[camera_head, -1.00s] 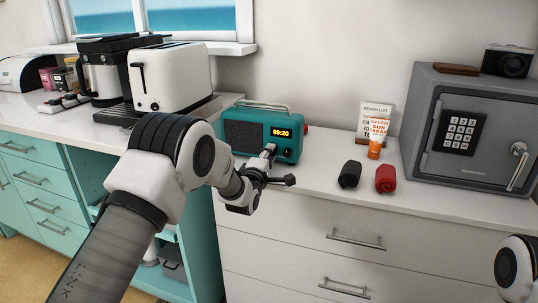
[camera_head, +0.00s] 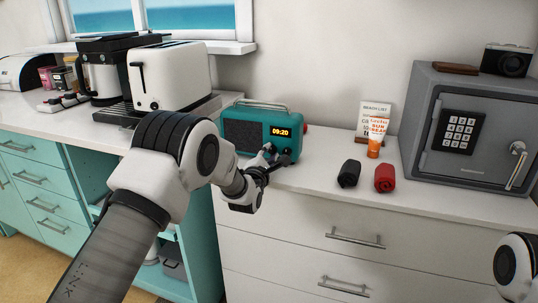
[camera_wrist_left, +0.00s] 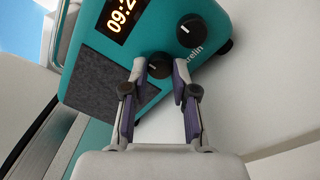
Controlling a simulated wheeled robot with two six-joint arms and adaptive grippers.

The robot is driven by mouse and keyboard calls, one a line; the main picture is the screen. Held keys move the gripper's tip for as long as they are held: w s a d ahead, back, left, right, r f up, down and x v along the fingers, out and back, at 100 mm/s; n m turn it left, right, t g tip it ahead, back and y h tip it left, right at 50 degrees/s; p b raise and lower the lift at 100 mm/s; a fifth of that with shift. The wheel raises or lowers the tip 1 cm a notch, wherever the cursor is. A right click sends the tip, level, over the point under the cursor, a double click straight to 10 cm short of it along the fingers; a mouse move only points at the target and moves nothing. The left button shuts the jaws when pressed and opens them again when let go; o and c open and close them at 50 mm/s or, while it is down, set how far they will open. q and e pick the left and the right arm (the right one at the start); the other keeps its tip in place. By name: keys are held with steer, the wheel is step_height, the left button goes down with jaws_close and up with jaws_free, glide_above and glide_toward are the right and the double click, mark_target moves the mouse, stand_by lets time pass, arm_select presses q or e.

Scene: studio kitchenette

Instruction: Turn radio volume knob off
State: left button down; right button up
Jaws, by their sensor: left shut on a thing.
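The teal radio (camera_head: 243,134) stands on the white counter, with a dark speaker panel, a top handle and a lit orange 09:20 display. In the left wrist view, the radio (camera_wrist_left: 145,40) shows two dark round knobs with white marks. My left gripper (camera_head: 271,158) is at the lower front of the radio. In the left wrist view, its fingertips (camera_wrist_left: 159,70) are shut on the lower knob (camera_wrist_left: 160,65); the other knob (camera_wrist_left: 190,33) is free. No label tells which knob is the volume. My right gripper is out of view; only part of my right arm shows.
A white toaster (camera_head: 170,78) and coffee maker stand left of the radio. The counter before the rolls is clear.

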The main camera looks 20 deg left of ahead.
arm_select(q)
steer(key=shift+f, duration=0.1)
steer(key=c, duration=1.2)
jaws_free()
steer(key=shift+d, duration=0.1)
steer(key=s, duration=1.2)
steer(key=shift+f, duration=0.25)
